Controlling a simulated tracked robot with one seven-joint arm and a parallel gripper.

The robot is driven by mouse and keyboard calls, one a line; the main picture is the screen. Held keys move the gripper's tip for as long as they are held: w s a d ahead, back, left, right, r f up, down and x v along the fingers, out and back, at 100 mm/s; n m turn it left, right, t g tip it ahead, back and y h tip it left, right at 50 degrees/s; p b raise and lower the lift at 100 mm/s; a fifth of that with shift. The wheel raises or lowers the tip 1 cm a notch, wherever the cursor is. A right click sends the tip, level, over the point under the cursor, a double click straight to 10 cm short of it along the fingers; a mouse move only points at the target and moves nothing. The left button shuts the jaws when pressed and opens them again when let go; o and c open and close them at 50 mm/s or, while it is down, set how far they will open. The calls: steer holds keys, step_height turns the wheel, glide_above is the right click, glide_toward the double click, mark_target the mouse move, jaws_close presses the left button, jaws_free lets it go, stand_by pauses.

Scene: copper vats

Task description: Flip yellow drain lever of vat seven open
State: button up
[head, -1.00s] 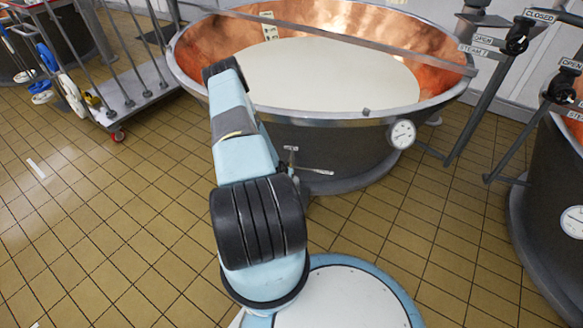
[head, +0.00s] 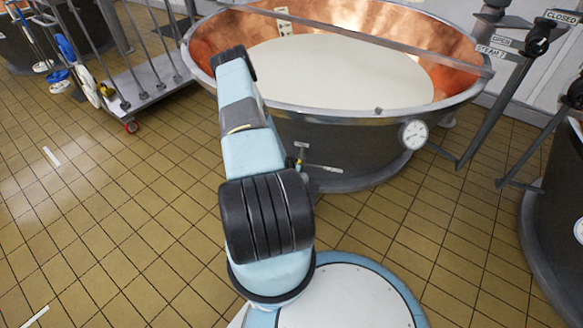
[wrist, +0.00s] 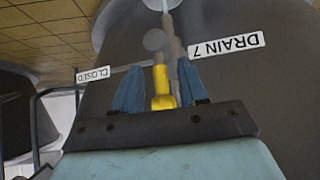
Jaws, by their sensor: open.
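The yellow lever (wrist: 161,88) shows in the wrist view between the two blue fingers of my gripper (wrist: 158,70). The fingers are apart, with the lever between them; I cannot tell whether either touches it. The lever joins a grey drain fitting (wrist: 154,41) on vat seven's dark side. A DRAIN 7 label (wrist: 226,45) is on the right and a CLOSED label (wrist: 93,75) on the left, both upside down. In the head view vat seven (head: 340,150) is a copper-lined vat full of pale liquid. My arm hides the gripper there.
A dial gauge (head: 413,134) sits on the vat's right side. A wheeled rack (head: 150,85) stands at the left. The tiled floor in front is clear.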

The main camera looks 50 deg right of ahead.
steer(key=v, duration=1.1)
steer(key=shift+f, duration=0.1)
